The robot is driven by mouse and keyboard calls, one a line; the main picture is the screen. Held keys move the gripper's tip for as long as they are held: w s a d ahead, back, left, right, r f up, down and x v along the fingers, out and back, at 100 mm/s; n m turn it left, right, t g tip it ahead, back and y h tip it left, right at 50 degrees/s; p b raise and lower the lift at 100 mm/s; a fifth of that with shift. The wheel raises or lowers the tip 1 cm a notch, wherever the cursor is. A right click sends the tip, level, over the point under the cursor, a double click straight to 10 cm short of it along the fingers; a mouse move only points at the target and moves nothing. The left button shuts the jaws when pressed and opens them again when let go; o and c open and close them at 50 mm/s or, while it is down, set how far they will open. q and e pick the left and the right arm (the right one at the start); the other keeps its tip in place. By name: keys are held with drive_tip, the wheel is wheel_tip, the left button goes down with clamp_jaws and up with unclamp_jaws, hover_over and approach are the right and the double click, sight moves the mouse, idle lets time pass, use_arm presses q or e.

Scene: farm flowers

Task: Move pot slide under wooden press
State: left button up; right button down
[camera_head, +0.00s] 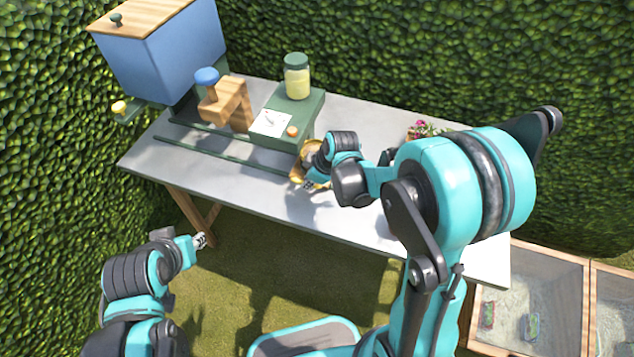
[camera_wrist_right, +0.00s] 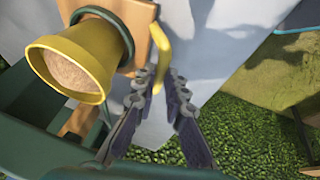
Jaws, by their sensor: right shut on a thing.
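The yellow pot (camera_wrist_right: 78,65), filled with brown soil, sits on the wooden pot slide (camera_wrist_right: 135,47) in the right wrist view. A curved yellow handle (camera_wrist_right: 158,47) stands at the slide's edge. My right gripper (camera_wrist_right: 164,88) is shut on this handle. In the head view my right gripper (camera_head: 309,185) is at the slide's near side, partly hiding pot and slide. The wooden press (camera_head: 228,103) with a blue knob (camera_head: 206,76) stands left of the pot, behind the green rails (camera_head: 222,154). My left gripper (camera_head: 200,241) hangs off the table's front left; its jaw state is unclear.
A green box (camera_head: 288,117) with a jar (camera_head: 296,76) on it stands between press and pot. A blue bin (camera_head: 165,55) is at back left. Pink flowers (camera_head: 427,128) are on the grey table (camera_head: 345,215) behind my right arm. The table's front strip looks clear.

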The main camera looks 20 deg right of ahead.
drive_tip(key=shift+w+a, duration=0.7)
drive_tip(key=shift+a, duration=0.3)
drive_tip(key=c, duration=1.6)
unclamp_jaws()
drive_tip(key=shift+o, duration=0.2)
drive_tip(key=v, duration=1.2)
